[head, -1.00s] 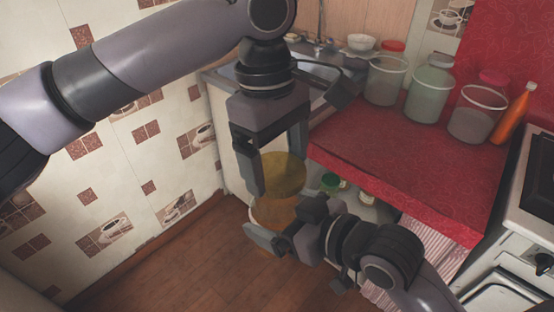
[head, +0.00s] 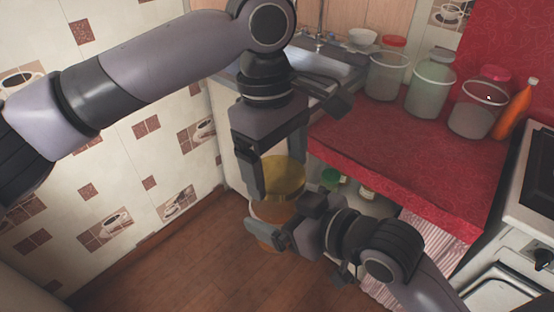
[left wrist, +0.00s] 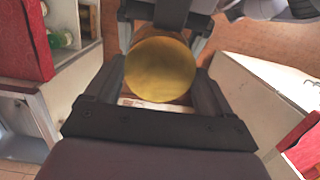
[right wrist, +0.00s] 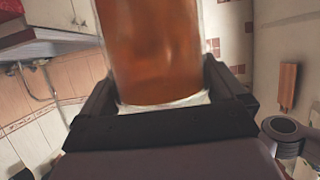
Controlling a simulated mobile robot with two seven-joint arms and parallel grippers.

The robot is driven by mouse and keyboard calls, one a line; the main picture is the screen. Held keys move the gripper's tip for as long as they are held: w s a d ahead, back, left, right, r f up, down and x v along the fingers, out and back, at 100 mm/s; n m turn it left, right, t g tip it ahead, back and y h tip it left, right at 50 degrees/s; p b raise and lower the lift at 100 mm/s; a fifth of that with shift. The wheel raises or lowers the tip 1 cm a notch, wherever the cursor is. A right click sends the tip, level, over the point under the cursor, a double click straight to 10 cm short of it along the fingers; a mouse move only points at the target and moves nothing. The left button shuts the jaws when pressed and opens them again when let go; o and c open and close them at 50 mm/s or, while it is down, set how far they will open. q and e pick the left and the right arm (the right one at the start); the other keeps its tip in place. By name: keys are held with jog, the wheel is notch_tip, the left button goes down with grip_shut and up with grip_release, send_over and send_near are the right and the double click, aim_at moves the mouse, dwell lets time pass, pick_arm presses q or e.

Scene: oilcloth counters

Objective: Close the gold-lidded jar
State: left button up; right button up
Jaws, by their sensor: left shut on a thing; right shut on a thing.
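The gold lid (head: 284,178) is between the fingers of my left gripper (head: 277,180), which is shut on it. It shows as a round gold disc in the left wrist view (left wrist: 160,70). The jar (head: 268,212) is clear with amber-brown contents and sits directly below the lid, held off the floor by my right gripper (head: 284,222), which is shut on it. The jar fills the upper middle of the right wrist view (right wrist: 155,50) and looks roughly upright. The lid hides the jar's mouth, so I cannot tell whether lid and rim touch.
A red-covered counter (head: 400,150) stands to the right, with several jars and an orange bottle (head: 513,108) at its back. A green-lidded jar (head: 330,178) is on the shelf below. A stove (head: 530,190) is at far right. The wooden floor (head: 160,265) is clear.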

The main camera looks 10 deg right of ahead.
pick_arm(q)
jog(key=shift+f, duration=0.5)
pick_arm(e)
jog(key=shift+r, duration=0.2)
jog(key=c, duration=0.3)
pick_arm(q)
jog(key=m, duration=0.6)
jog(key=shift+m+y, duration=0.3)
jog(key=shift+m, duration=0.1)
jog(key=o, duration=0.8)
jog(key=shift+o, duration=0.2)
jog(key=shift+r, duration=2.3)
